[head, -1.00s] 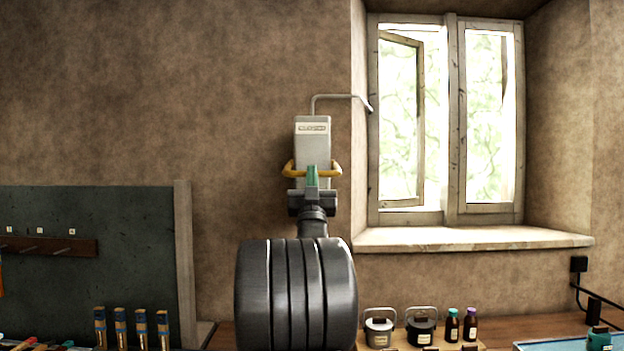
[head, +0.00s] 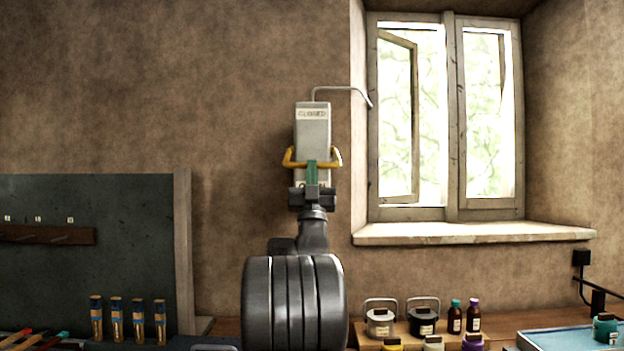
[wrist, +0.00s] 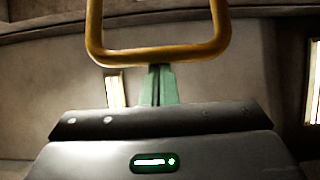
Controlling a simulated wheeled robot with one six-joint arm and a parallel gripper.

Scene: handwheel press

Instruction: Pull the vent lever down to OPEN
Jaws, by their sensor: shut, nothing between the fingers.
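The vent lever is a yellow loop handle (head: 289,163) across the front of a pale grey box (head: 313,135) on the wall. A label near the box's top reads CLOSED. My gripper (head: 311,163) is shut, its green fingers together in front of the handle's lower bar, hiding its middle in the head view. In the wrist view the yellow handle (wrist: 160,54) hangs as a U, and my green fingertips (wrist: 158,68) sit at the underside of its bottom bar. Whether they touch it I cannot tell. The box's lower part is hidden behind my gripper.
A thin grey pipe (head: 342,88) runs from the box to the window (head: 450,120). The window sill (head: 470,234) juts out at right. Below stand lidded pots (head: 422,322) and small bottles (head: 455,317). A dark tool board (head: 90,255) stands at left. The wall around the box is clear.

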